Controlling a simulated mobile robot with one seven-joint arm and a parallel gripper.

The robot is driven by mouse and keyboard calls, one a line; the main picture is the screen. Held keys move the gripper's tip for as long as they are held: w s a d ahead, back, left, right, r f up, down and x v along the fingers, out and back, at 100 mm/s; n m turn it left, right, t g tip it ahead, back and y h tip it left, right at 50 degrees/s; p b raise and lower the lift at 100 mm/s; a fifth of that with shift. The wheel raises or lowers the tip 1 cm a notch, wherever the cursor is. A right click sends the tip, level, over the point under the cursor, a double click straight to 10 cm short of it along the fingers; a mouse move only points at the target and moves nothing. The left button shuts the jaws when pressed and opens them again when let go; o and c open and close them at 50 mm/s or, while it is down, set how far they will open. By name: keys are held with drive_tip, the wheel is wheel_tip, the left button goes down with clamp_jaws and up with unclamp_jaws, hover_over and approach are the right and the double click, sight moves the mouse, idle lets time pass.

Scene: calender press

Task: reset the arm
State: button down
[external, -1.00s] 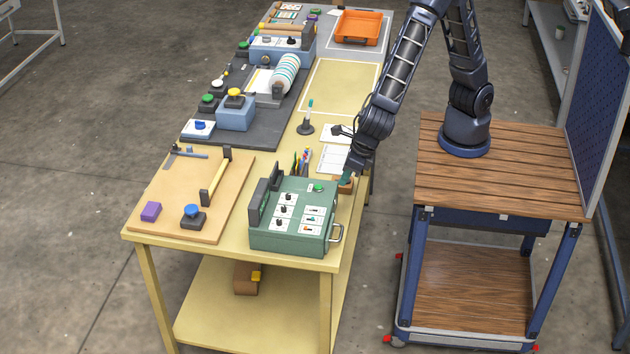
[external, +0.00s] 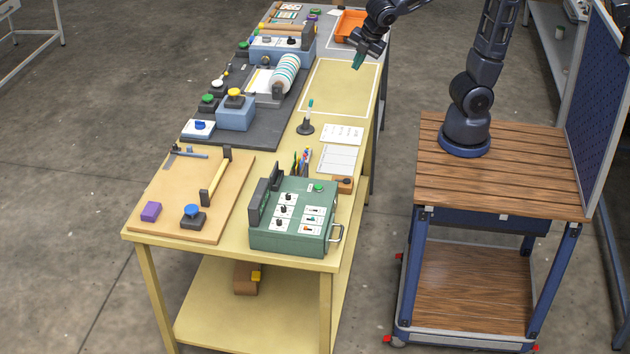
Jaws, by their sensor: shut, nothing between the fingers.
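My gripper (external: 358,62) is at the top of the external view, raised above the far part of the yellow table. It is shut and empty, with its fingers pointing down. It is in front of the orange tray (external: 347,38) and near the far edge of the white-outlined area (external: 340,88), apart from both as far as I can tell. My arm reaches to it from the wooden-topped cart (external: 530,185) on the right.
The green control box (external: 290,225) stands at the near table end, with a small orange-brown block (external: 342,184) and paper sheets (external: 337,158) behind it. A striped roller (external: 286,72) and a blue button box (external: 235,114) stand on the dark mat (external: 270,130). The outlined area is clear.

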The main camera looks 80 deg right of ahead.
drive_tip(key=s+d+r+m+y, duration=0.1)
drive_tip(key=s+d+m, duration=1.4)
drive_tip(key=d, duration=0.1)
drive_tip(key=shift+s+r+t, duration=0.15)
drive_tip(key=shift+r+t, duration=0.15)
